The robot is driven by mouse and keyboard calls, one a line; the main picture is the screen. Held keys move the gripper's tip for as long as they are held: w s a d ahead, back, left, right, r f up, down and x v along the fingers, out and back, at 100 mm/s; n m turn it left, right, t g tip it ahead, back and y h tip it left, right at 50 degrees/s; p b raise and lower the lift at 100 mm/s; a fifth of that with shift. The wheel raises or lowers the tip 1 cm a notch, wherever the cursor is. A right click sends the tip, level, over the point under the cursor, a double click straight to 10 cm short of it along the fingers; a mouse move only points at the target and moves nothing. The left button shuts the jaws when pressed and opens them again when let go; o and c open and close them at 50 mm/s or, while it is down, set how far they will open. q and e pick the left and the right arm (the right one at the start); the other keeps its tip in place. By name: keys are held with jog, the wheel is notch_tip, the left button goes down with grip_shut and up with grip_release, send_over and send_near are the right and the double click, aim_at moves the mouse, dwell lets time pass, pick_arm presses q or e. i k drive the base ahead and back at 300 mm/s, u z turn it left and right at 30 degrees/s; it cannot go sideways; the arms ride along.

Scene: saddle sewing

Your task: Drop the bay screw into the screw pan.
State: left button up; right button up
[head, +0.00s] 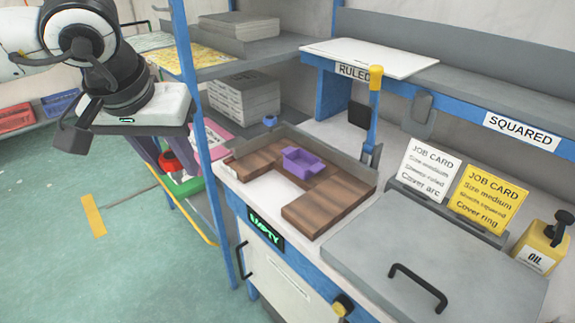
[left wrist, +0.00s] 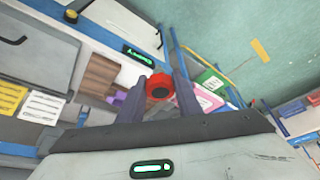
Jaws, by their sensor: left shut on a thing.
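My left gripper (head: 168,163) hangs at the left of the head view, left of the blue upright post. It is shut on a red knob-like piece (left wrist: 159,87) with a dark centre, which looks to be the bay screw. The piece also shows red below the fingers in the head view (head: 168,160). My right gripper is out of view.
The blue post (head: 201,130) stands between my left gripper and the bench. Brown wooden blocks (head: 327,205) lie around the pan. A grey lidded box (head: 430,260), job cards (head: 432,170) and an oil can (head: 541,245) stand farther right. Shelves with paper stacks (head: 244,97) are behind.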

aim_at(297, 174)
jog(key=u, duration=1.45)
jog(key=i, duration=0.6)
jog(key=z, duration=2.8)
